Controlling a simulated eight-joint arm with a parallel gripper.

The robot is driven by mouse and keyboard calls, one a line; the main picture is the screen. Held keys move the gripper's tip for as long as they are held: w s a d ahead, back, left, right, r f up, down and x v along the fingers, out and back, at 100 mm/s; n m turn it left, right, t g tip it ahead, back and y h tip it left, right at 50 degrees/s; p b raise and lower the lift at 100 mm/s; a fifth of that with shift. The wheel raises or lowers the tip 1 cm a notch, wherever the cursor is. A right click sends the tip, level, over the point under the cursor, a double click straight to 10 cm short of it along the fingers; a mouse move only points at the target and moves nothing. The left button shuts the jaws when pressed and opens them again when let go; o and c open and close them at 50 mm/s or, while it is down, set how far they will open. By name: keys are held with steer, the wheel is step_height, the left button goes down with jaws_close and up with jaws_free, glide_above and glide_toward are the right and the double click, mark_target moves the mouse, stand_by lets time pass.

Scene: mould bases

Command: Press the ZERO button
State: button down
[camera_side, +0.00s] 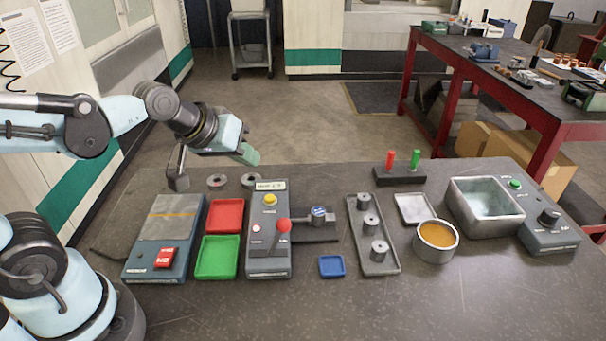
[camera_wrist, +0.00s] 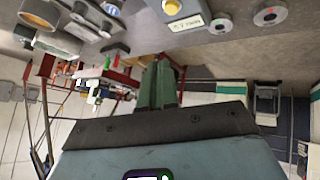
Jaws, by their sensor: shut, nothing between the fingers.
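A grey control box (camera_side: 268,240) stands mid-table with a small display, a yellow button (camera_side: 270,199), a pale pinkish button (camera_side: 256,229) and a red ball lever (camera_side: 283,225). Its display end and yellow button also show at the top of the wrist view (camera_wrist: 172,7). To its left, a flat grey-blue device (camera_side: 165,240) carries a plate and a red switch (camera_side: 165,257). I cannot read a ZERO label on any button. My gripper (camera_side: 250,155), with green fingers, is shut and empty in the air behind and above the boxes, touching nothing. The fingers (camera_wrist: 158,85) point forward in the wrist view.
Red (camera_side: 226,217) and green (camera_side: 218,258) trays lie between the two devices. Metal rings (camera_side: 251,181) lie behind. Right are a rack with pegs (camera_side: 384,262), a round orange-filled pot (camera_side: 436,241), a metal bin (camera_side: 486,207) and a knob box (camera_side: 549,236). The front table is clear.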

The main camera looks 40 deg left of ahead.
mark_target(266, 199)
steer(key=w+n, duration=0.2)
steer(key=w+n+t, duration=0.1)
steer(key=w, duration=0.1)
steer(key=shift+a+n, duration=0.25)
steer(key=shift+n, duration=0.15)
steer(key=shift+f, duration=0.1)
steer(key=shift+f, duration=4.3)
steer(key=shift+f, duration=0.2)
steer(key=shift+f, duration=0.2)
steer(key=shift+f, duration=0.35)
steer(key=shift+r, duration=0.75)
